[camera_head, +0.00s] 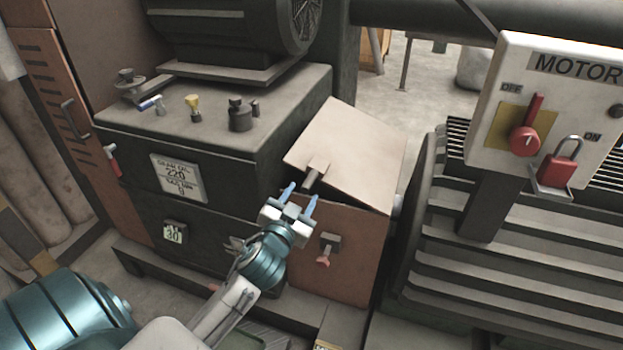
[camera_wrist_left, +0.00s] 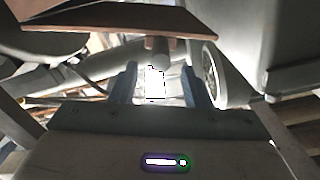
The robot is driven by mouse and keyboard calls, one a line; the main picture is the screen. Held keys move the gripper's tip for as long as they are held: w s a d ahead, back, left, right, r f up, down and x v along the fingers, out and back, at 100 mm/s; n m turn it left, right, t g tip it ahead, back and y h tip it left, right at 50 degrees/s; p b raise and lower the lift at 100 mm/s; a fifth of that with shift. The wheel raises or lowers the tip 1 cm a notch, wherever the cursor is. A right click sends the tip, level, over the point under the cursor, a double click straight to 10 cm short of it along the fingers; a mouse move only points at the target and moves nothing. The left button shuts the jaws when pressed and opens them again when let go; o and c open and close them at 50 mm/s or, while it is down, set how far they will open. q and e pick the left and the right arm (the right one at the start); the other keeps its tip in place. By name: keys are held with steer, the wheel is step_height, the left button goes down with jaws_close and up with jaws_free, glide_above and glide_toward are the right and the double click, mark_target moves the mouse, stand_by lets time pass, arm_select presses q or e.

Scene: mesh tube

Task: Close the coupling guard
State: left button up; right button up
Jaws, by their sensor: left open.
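The coupling guard is an orange-brown box (camera_head: 345,258) with a tan lid (camera_head: 350,150) on top. The lid is tilted and stands partly open, with a dark gap below it. A short stub handle (camera_head: 314,176) sticks out from the lid's near edge. My left gripper (camera_head: 300,197) is open, its blue fingers pointing up at the handle from just below. In the left wrist view the handle (camera_wrist_left: 158,52) hangs from the lid (camera_wrist_left: 120,18) just beyond the fingertips (camera_wrist_left: 158,75), with nothing clearly between them. My right gripper is not in view.
A red-knobbed latch (camera_head: 325,252) is on the box front. A dark gearbox (camera_head: 215,170) with fittings on top stands to the left. A ribbed motor (camera_head: 500,270) and a switch panel (camera_head: 560,105) with a red padlock stand close on the right.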

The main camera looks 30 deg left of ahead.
mark_target(317, 169)
arm_select(q)
steer(key=x, duration=0.8)
steer(key=shift+c, duration=0.2)
jaws_close()
steer(key=shift+f, duration=0.15)
